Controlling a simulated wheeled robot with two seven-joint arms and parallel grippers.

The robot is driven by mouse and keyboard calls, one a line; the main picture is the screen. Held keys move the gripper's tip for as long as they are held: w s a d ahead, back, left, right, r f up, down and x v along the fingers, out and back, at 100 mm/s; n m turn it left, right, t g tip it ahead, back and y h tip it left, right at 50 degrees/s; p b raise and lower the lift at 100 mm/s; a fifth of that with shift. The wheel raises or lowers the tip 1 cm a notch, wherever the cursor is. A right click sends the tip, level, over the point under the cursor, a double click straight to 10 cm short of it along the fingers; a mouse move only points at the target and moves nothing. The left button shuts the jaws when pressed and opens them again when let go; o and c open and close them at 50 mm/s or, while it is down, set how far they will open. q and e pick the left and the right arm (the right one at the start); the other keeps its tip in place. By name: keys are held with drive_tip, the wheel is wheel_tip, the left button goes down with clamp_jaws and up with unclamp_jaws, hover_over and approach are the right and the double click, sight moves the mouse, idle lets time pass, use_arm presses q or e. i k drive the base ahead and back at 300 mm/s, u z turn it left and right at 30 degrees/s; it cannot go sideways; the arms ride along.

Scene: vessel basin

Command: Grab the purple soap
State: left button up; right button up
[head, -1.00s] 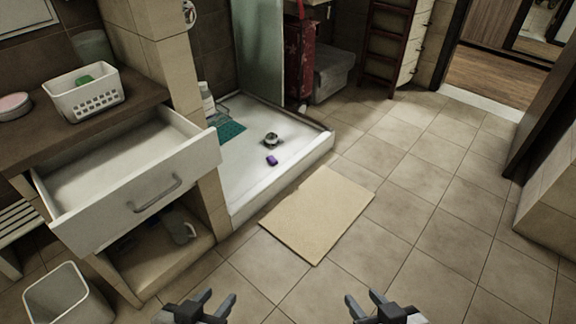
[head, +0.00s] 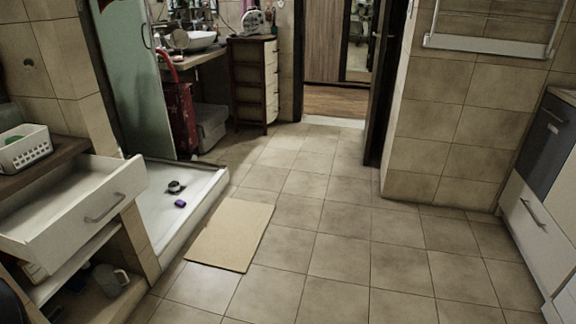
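The purple soap (head: 180,204) is a small block lying on the white floor of the shower tray (head: 150,228), left of centre in the head view. It lies just in front of a round dark and metallic drain piece (head: 175,187), apart from it. Neither of my grippers shows in the head view now, so their state is hidden.
An open drawer (head: 105,207) juts out left of the tray, below a counter with a white basket (head: 24,150). A glass panel (head: 135,85) stands behind the tray. A beige mat (head: 230,234) lies beside it. The tiled floor (head: 345,262) is clear in the middle.

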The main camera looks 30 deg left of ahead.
sight(180, 203)
drive_tip(key=u, duration=0.35)
drive_tip(key=i, duration=1.9)
drive_tip(key=u, duration=0.95)
drive_tip(key=i, duration=2)
drive_tip(key=u, duration=2)
drive_tip(key=i, duration=0.85)
drive_tip(key=u, duration=0.85)
